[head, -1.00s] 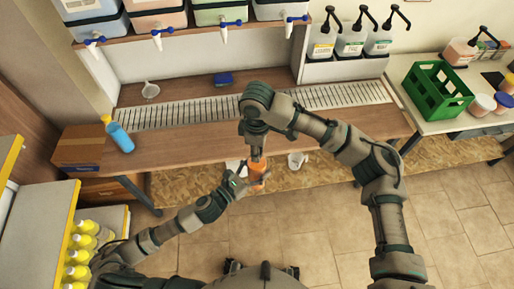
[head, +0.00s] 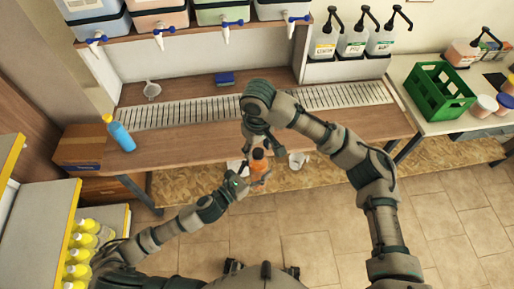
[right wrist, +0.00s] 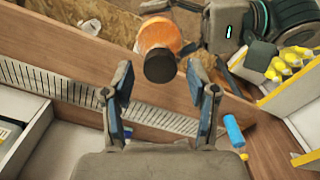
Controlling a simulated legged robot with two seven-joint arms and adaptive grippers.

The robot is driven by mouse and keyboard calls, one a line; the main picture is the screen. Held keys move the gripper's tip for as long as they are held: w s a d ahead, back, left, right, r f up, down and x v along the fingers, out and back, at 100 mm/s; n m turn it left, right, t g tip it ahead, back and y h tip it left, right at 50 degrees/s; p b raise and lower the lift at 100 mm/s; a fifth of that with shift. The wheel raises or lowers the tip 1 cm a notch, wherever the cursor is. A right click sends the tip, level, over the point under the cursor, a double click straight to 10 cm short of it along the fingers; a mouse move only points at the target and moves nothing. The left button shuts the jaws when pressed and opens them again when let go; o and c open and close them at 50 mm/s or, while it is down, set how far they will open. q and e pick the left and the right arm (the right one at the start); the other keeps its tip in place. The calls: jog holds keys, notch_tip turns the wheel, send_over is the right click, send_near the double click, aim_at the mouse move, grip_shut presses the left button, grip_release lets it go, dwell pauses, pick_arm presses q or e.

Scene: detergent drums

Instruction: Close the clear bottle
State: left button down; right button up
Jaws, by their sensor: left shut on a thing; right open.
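The clear bottle (head: 261,173) holds orange contents and stands about upright in front of the bench edge. A dark cap (head: 258,154) is on its top; the right wrist view shows the bottle (right wrist: 160,36) with the round cap (right wrist: 160,66) facing the camera. I cannot tell how tight the cap is. My left gripper (head: 257,182) is shut on the bottle's body from the left. My right gripper (head: 264,147) is just above the cap, open, with its fingers spread apart; in the right wrist view nothing is between the fingers (right wrist: 160,82).
A blue bottle (head: 121,136) stands at the bench's left end, beside a cardboard box (head: 80,147). A funnel (head: 151,90) and blue sponge (head: 224,78) lie at the back. A green crate (head: 437,91) stands right.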

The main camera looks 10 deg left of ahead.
notch_tip(320, 180, up, 4)
jog(key=shift+f, duration=0.1)
jog(key=shift+c, duration=0.2)
jog(key=n, duration=0.1)
jog(key=r+n, duration=0.1)
jog(key=n, duration=0.3)
jog(key=shift+a+r, duration=0.1)
jog(key=shift+r, duration=0.2)
jog(key=n, duration=0.2)
jog(key=r+n, duration=0.1)
jog(key=n, duration=0.2)
jog(key=r+n, duration=0.1)
jog(key=n, duration=0.1)
jog(key=shift+f, duration=4.05)
